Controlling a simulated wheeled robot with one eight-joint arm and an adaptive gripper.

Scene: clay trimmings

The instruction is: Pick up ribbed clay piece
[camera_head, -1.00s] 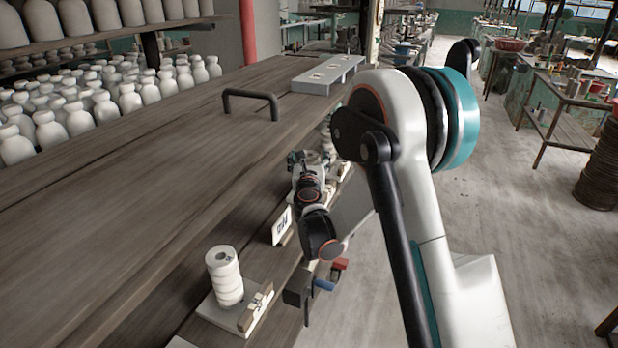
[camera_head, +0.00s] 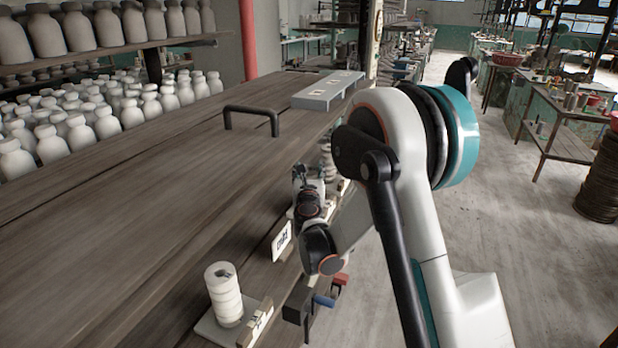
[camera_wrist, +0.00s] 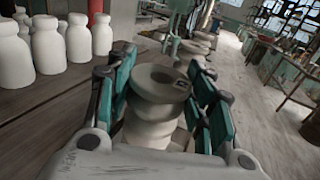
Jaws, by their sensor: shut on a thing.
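In the head view my gripper (camera_head: 302,178) is small and far along the bench edge, partly hidden by my arm. I cannot tell whether the held piece is clear of its support.
Another ribbed clay stack (camera_head: 224,294) stands on a small base at the near bench edge. The wooden bench (camera_head: 120,235) carries a dark handle (camera_head: 252,118) and a grey block (camera_head: 326,92). White bottles (camera_head: 75,135) fill the left. Blue and red clamp parts (camera_head: 325,300) stick out below.

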